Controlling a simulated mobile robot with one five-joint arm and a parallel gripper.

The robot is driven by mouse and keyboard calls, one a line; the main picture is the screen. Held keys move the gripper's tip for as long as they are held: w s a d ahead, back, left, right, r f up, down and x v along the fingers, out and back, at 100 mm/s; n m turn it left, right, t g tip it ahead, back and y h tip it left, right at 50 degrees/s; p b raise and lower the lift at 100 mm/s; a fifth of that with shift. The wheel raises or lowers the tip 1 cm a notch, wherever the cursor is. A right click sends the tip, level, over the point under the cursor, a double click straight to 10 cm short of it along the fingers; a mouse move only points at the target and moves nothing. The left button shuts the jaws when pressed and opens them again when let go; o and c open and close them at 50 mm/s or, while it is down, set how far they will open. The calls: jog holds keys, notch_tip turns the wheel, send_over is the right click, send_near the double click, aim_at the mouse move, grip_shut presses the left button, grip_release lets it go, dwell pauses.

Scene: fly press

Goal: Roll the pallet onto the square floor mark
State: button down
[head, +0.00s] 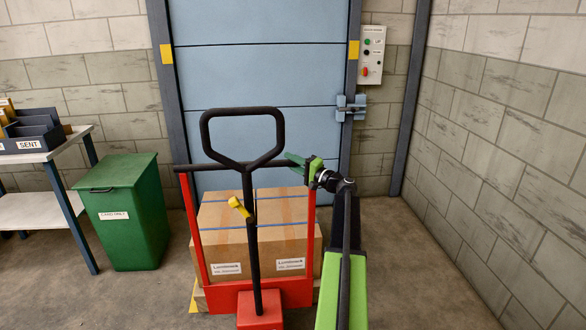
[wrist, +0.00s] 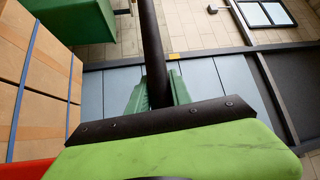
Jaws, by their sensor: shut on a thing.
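A red pallet truck (head: 262,312) with a black looped handle stands in front of me. Several strapped cardboard boxes (head: 215,243) are stacked on it, and they also show at the left of the wrist view (wrist: 40,85). The pallet under them is mostly hidden. My gripper (head: 302,165) is shut on the right part of the truck's black crossbar (head: 225,166). In the wrist view the bar (wrist: 151,45) passes between the green fingers (wrist: 158,92). A small yellow patch (head: 193,301) shows on the floor at the load's lower left; the rest of any floor mark is hidden.
A blue shutter door (head: 262,70) is close behind the load, with a control box (head: 372,55) and latch (head: 350,108) on its right. A green bin (head: 122,215) and white table (head: 40,150) stand left. Floor (head: 420,270) is clear at right, up to the block wall.

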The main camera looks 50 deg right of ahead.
jog(key=w+d, duration=0.6)
jog(key=w, duration=0.1)
jog(key=shift+w+d+f, duration=0.15)
jog(key=shift+w+d, duration=0.15)
jog(key=shift+w, duration=0.1)
jog(key=c, duration=1.2)
grip_release()
jog(key=shift+o, duration=0.2)
jog(key=s+d+f+b, duration=0.1)
jog(key=s+f+b, duration=0.1)
jog(key=s, duration=1.5)
jog(key=shift+d+f, duration=0.15)
jog(key=shift+d, duration=0.2)
jog(key=shift+s, duration=0.1)
